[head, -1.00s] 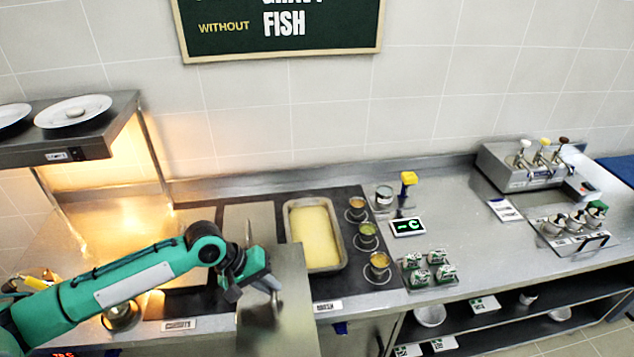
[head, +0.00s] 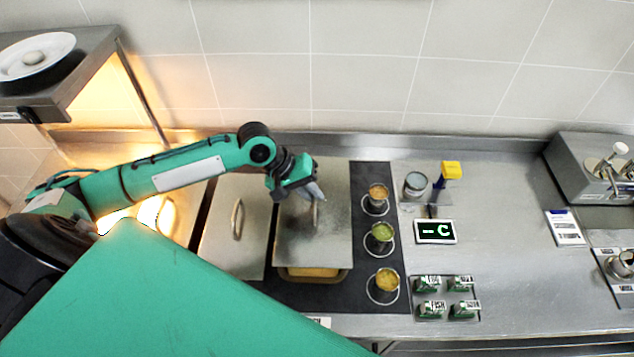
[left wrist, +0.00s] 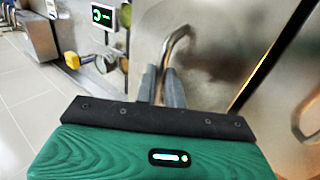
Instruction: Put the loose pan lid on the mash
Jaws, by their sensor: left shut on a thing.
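The loose steel pan lid (head: 330,245) covers most of the mash pan in the head view. A strip of yellow mash (head: 312,272) and the pan's front rim (head: 316,280) show below the lid's near edge. My left gripper (head: 314,195) is shut on the lid's handle; the left wrist view shows its fingers (left wrist: 161,86) around the bent handle (left wrist: 174,42). Whether the lid rests on the pan or hovers just above it, I cannot tell. My right gripper is not in view.
A second lidded pan (head: 222,250) lies to the left. Several small sauce pots, such as the green one (head: 382,232), stand right of the lid. A display (head: 435,231) and a rack of small labelled tubs (head: 445,297) sit further right.

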